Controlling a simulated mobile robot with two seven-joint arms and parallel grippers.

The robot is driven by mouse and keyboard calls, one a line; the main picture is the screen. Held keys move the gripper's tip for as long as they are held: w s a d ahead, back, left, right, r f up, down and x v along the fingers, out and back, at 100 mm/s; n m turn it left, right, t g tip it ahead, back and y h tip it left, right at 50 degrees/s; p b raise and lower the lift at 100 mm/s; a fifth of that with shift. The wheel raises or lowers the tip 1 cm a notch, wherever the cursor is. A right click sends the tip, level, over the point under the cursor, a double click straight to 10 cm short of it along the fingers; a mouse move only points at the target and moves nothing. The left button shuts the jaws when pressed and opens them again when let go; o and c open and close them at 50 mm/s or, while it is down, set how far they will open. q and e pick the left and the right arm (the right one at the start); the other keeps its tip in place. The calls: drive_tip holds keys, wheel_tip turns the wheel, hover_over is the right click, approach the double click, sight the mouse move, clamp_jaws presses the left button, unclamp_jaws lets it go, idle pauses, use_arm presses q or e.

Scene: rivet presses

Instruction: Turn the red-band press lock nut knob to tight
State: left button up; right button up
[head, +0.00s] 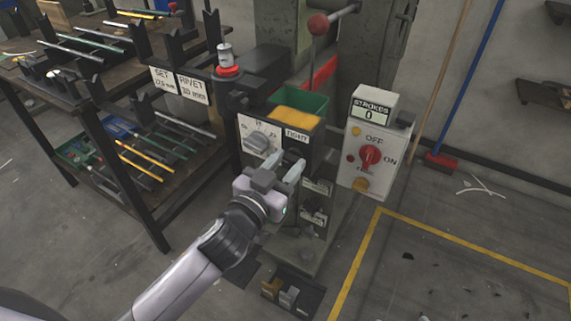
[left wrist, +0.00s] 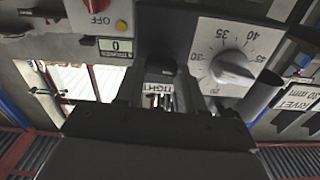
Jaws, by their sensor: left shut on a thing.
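The press (head: 280,60) has a red band (head: 321,74) on its side and a front panel with a grey dial knob (head: 257,140). A TIGHT label (head: 297,135) is on the panel, right of the dial. My left gripper (head: 283,166) is at the panel just below that label, shut on the lock nut knob, which its fingers mostly hide in the head view. In the left wrist view the TIGHT label (left wrist: 157,87) shows between the fingers, and the numbered dial knob (left wrist: 232,68) is beside them. The knob's exact angle cannot be told. My right gripper is not in view.
A switch box (head: 370,150) with a red OFF/ON knob and a STROKES counter reading 0 is right of the panel. A green bin (head: 303,106) with yellow contents is above the panel. A workbench (head: 60,75) with rods is at left. A yellow floor line (head: 355,262) is at right.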

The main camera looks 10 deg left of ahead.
use_arm(q)
drive_tip(key=m+p, duration=0.1)
drive_tip(key=m, duration=0.2)
drive_tip(key=shift+d+p, duration=0.1)
drive_tip(key=shift+p, duration=0.2)
drive_tip(key=m+p, duration=0.1)
drive_tip(key=m, duration=0.3)
drive_tip(key=shift+m, duration=0.3)
drive_tip(key=m+p, duration=0.1)
drive_tip(key=m, duration=0.3)
drive_tip(key=shift+d+f+m, duration=0.1)
drive_tip(key=shift+f+m, duration=0.05)
drive_tip(key=shift+m, duration=0.15)
drive_tip(key=m+p, duration=0.1)
drive_tip(key=m, duration=0.3)
drive_tip(key=shift+f+m, duration=0.1)
drive_tip(key=shift+m, duration=0.2)
drive_tip(key=shift+s, duration=0.1)
drive_tip(key=o, duration=1)
drive_tip(key=shift+o, duration=0.2)
